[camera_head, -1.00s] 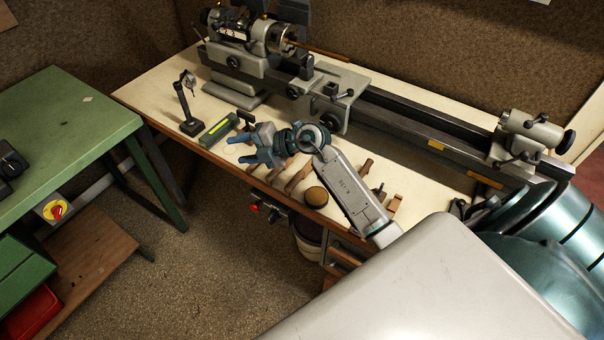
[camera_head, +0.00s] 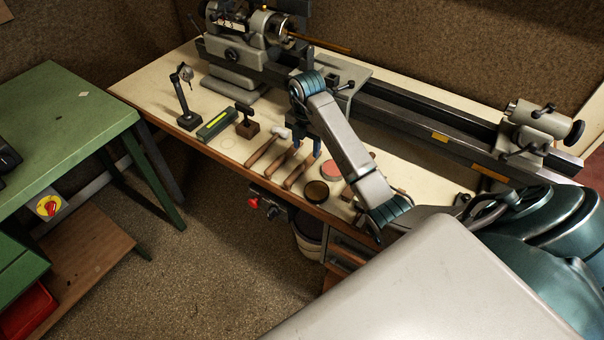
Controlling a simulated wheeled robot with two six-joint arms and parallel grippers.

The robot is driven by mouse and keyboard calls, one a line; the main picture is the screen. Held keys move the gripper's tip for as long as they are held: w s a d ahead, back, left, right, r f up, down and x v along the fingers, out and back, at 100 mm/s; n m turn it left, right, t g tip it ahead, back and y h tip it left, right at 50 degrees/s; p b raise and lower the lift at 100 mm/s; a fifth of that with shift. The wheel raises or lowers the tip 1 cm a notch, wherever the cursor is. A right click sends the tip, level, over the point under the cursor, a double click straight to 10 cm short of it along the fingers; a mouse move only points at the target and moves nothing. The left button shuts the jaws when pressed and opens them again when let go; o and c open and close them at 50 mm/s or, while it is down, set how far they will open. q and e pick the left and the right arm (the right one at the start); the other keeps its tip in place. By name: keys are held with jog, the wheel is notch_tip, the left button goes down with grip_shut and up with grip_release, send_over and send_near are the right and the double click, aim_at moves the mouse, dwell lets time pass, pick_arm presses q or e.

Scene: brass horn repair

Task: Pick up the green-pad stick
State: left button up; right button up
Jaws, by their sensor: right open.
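Several wooden-handled sticks lie side by side near the bench's front edge: a left one (camera_head: 261,151), a middle one (camera_head: 282,160) and a right one (camera_head: 297,172). I cannot make out a green pad on any of them, so I cannot tell which is the green-pad stick. My right gripper (camera_head: 306,150) points down over the far ends of the sticks, its blue fingers apart and nothing seen between them. It hides part of that area, and I cannot tell if it touches a stick. My left gripper is not in view.
A dark round tin (camera_head: 317,191) and a reddish disc (camera_head: 331,169) lie right of the sticks. A level (camera_head: 215,124), a brown block (camera_head: 247,129) and a dial stand (camera_head: 187,119) are to the left. The lathe (camera_head: 400,112) runs along the back.

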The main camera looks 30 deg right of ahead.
aim_at(303, 164)
notch_tip(303, 164, down, 2)
jog(key=shift+f+b, duration=0.2)
jog(key=shift+b, duration=0.45)
jog(key=shift+s+a+f+b, duration=0.1)
jog(key=shift+a+f+b, duration=0.2)
jog(key=shift+f+b, duration=0.25)
jog(key=shift+s+a+f+b, duration=0.1)
jog(key=shift+a+f+b, duration=0.2)
jog(key=shift+f, duration=0.4)
jog(key=shift+a+f+p, duration=0.1)
jog(key=shift+f+p, duration=0.25)
jog(key=shift+f, duration=0.05)
jog(key=shift+w+f, duration=0.1)
jog(key=shift+f, duration=0.65)
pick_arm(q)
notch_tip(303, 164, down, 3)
pick_arm(e)
grip_shut()
